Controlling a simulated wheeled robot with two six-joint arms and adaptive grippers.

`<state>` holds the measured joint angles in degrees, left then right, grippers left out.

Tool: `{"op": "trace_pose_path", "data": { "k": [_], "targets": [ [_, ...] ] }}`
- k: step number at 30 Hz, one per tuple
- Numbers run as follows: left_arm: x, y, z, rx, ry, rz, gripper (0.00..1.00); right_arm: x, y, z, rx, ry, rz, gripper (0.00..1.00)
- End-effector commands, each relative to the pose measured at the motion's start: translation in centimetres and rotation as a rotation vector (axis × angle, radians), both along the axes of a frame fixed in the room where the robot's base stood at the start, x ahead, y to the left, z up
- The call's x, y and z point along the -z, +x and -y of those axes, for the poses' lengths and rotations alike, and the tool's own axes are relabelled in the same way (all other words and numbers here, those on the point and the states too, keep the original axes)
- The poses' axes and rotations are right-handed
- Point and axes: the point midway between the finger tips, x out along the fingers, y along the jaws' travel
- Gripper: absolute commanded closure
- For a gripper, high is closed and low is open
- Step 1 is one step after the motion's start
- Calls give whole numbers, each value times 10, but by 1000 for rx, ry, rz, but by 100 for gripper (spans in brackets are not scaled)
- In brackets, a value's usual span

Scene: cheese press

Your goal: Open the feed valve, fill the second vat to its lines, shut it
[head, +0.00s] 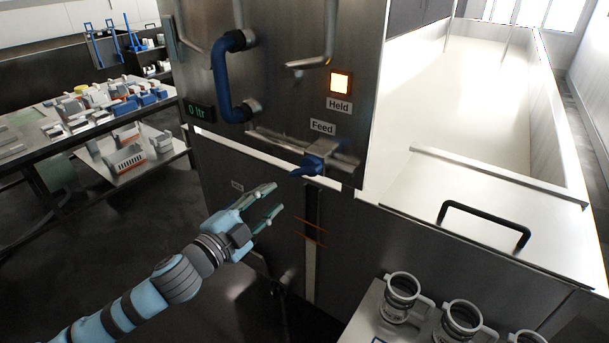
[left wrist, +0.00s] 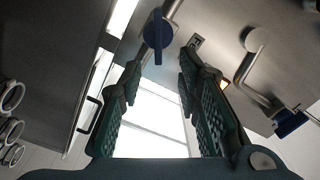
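The feed valve's blue handle (head: 308,166) sits on a steel pipe below the "Feed" label (head: 322,127); the handle also shows in the left wrist view (left wrist: 158,32). My left gripper (head: 278,198) is open and empty, below and left of the handle, apart from it. In the left wrist view its two green fingers (left wrist: 160,66) are spread. A dark upright slot (head: 312,205) with orange lines lies below the valve. A display (head: 197,112) reads "0 ltr". A lamp (head: 340,82) above "Held" glows orange. Which vat is the second is unclear. My right gripper is out of view.
A long white open trough (head: 480,173) stands right, with a black-handled lid (head: 487,222). A blue pipe handle (head: 225,80) juts from the steel cabinet. A cluttered table (head: 28,153) stands left.

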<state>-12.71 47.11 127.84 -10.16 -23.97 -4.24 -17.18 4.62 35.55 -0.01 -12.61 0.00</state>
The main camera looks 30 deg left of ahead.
Motion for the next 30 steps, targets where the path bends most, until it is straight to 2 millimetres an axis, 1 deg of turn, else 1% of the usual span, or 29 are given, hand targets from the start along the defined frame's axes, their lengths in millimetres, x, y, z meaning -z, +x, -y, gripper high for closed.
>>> {"op": "trace_pose_path", "data": {
  "k": [1,3,5,6,10,12,15,20,28,30],
  "targets": [
    [2,7,1,-2,-6,4,69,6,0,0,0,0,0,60],
    [2,19,4,7,-9,5,69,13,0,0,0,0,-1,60],
    [2,36,5,0,-14,6,69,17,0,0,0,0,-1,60],
    [2,47,8,5,-16,7,69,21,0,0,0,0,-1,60],
    [1,87,14,6,-15,3,69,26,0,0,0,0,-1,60],
    [1,103,16,7,-12,2,69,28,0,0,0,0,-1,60],
    [1,119,18,7,-8,-1,69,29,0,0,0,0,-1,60],
    [0,131,20,7,-4,-1,69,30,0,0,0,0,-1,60],
    [1,133,20,8,-3,-2,69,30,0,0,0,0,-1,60],
    [1,133,20,8,-3,-2,80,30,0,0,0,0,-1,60]
  ]
}}
